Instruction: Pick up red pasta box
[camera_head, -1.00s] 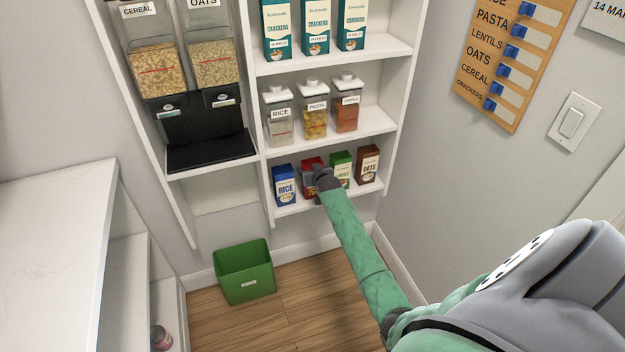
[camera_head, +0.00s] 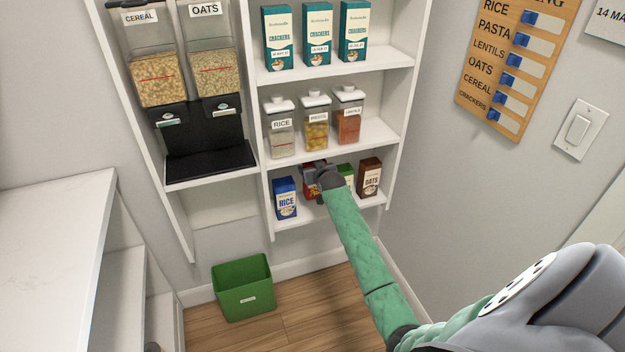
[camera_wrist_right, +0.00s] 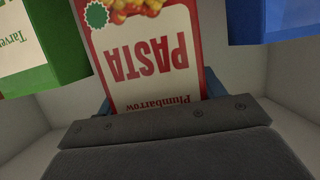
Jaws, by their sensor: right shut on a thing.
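The red pasta box (camera_head: 309,184) is on the bottom shelf, between the blue rice box (camera_head: 285,198) and the green lentils box (camera_head: 345,174). My right gripper (camera_head: 313,174) is at the box and covers much of it in the head view. In the right wrist view, the pasta box (camera_wrist_right: 150,55) fills the middle, upside down in the picture, with its label facing the camera. My right gripper (camera_wrist_right: 160,105) is shut on it, with a finger at either side. Whether the box touches the shelf is hidden. My left gripper is not in view.
The brown oats box (camera_head: 369,178) stands right of the lentils. Jars, including the pasta jar (camera_head: 316,122), stand on the shelf above (camera_head: 345,143). A green bin (camera_head: 243,288) is on the floor. A white counter (camera_head: 50,235) is at left.

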